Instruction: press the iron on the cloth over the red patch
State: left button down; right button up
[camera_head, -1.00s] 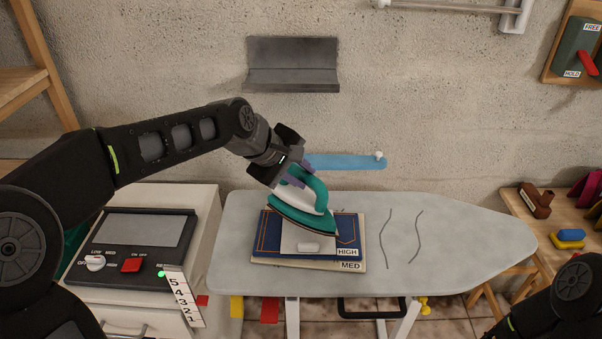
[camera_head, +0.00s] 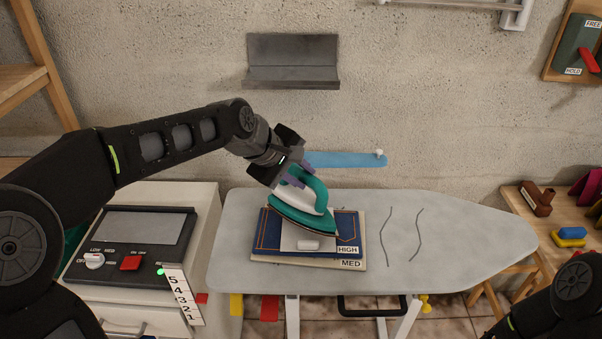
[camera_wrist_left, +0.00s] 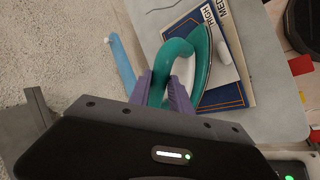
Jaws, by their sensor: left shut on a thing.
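The iron (camera_head: 305,206), teal and white, is on or just above the dark blue cloth (camera_head: 268,231) labelled HIGH; I cannot tell whether it touches. My left gripper (camera_head: 293,178) is shut on its teal handle, and the left wrist view shows the purple fingers (camera_wrist_left: 163,92) on either side of the handle. The blue cloth lies over a cream cloth (camera_head: 352,264) labelled MED, on the left part of the ironing board (camera_head: 465,235). A pale grey area (camera_head: 301,236) with a small white block shows just below the iron. No red patch is visible. My right gripper is out of view.
A control box (camera_head: 128,248) with dial, red switch and green light stands left of the board. A grey shelf (camera_head: 293,62) and a blue strip (camera_head: 345,160) are behind. The board's right part is bare except for two wavy lines. A wooden side table (camera_head: 545,218) holds coloured blocks.

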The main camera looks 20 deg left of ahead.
aim_at(307, 197)
pick_arm(q)
jog(key=shift+f+b, duration=1.5)
jog(key=shift+f, duration=0.45)
jog(key=shift+s+f, duration=0.2)
jog(key=shift+f, duration=0.3)
dwell(5.6)
